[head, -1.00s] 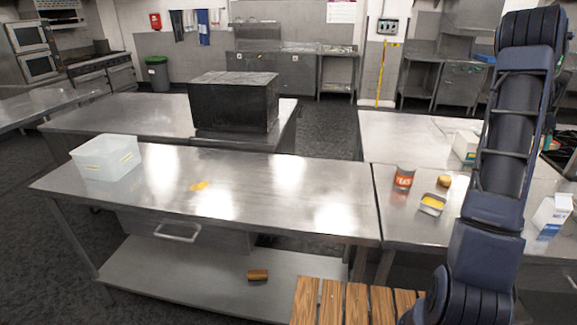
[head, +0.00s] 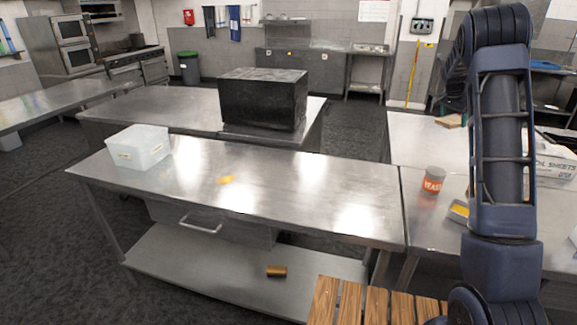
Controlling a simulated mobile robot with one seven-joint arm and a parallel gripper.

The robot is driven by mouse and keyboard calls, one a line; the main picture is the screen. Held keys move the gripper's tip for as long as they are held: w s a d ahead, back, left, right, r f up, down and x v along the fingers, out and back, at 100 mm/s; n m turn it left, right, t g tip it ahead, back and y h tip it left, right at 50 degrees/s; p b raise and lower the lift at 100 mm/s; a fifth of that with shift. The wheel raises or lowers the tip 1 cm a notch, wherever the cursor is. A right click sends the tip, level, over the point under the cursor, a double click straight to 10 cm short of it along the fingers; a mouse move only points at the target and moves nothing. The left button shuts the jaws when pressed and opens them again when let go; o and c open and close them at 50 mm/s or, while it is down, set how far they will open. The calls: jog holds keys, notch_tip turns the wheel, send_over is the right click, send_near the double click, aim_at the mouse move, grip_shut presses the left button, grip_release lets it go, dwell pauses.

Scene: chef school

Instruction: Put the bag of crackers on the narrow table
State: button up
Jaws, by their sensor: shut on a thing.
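My dark blue arm rises along the right of the head view. My gripper (head: 440,103) shows only in part, left of and behind the arm, and its fingers are mostly hidden. A tan thing (head: 449,121) shows just below it, partly hidden by the arm; it appears to be the bag of crackers in the shut gripper, but its form is unclear. A long steel table (head: 300,195) with a drawer and lower shelf stands in front. Other steel tables stand behind it and at right; I cannot tell which one is the narrow table.
A clear plastic bin (head: 140,148) and a yellow patch (head: 226,180) are on the front table. A black box (head: 262,98) stands behind. A can (head: 432,180) and a yellow-filled tin (head: 459,211) are at right. A brown item (head: 277,271) lies on the shelf. Wooden slats (head: 350,303) are in front.

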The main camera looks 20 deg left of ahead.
jog(key=a+n, duration=0.3)
jog(key=a, duration=2)
jog(key=n+t+y, duration=0.1)
jog(key=n+y, duration=0.2)
jog(key=n, duration=0.4)
send_over(271, 172)
jog(key=s, duration=0.1)
jog(key=shift+t, duration=0.3)
notch_tip(271, 172, down, 20)
jog(key=shift+s+r, duration=0.1)
jog(key=shift+s, duration=0.05)
jog(key=o, duration=0.6)
jog(key=shift+f, duration=0.2)
jog(key=o, duration=0.4)
jog(key=shift+o, duration=0.2)
jog(key=shift+r, duration=0.1)
